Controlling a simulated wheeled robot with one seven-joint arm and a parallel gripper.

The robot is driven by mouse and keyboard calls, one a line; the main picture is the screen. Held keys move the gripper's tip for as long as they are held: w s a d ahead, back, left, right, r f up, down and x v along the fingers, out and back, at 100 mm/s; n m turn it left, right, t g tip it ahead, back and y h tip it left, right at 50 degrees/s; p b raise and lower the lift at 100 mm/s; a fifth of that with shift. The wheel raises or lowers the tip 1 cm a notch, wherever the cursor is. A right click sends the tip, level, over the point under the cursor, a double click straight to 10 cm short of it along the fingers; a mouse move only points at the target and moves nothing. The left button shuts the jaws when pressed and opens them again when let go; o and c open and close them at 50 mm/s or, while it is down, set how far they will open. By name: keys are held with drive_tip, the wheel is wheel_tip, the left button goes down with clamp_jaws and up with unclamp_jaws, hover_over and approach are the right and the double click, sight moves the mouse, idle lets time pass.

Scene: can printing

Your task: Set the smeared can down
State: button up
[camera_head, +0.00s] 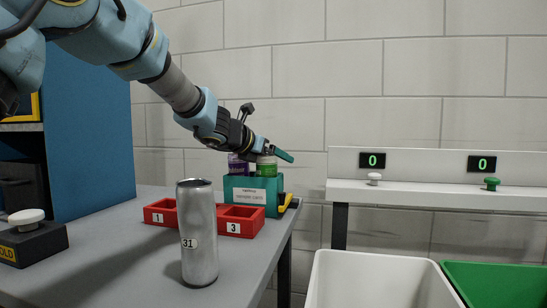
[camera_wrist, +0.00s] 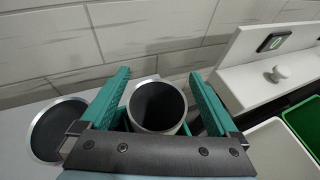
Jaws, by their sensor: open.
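My gripper (camera_head: 272,155) is open over the teal crate (camera_head: 232,197) at the table's far right end. In the wrist view its fingers (camera_wrist: 160,95) stand apart on either side of an open-topped can (camera_wrist: 157,128), apparently the green-banded can (camera_head: 267,169) in the crate. A purple-banded can (camera_head: 238,166) is beside it; another can rim (camera_wrist: 60,130) shows at the left in the wrist view. A plain silver can (camera_head: 199,240) labelled 31 stands upright on the grey table (camera_head: 100,265). I cannot make out a smear on any can.
A red tray (camera_head: 163,213) with numbered compartments lies before the crate. A black box (camera_head: 35,243) with a white button is at left. White (camera_head: 375,280) and green (camera_head: 500,285) bins stand right, below a white ledge (camera_head: 430,193) with two buttons and displays reading 0.

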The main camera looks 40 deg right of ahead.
drive_tip(key=shift+r+p, duration=0.4)
drive_tip(key=shift+r, duration=0.05)
drive_tip(key=v, duration=1.2)
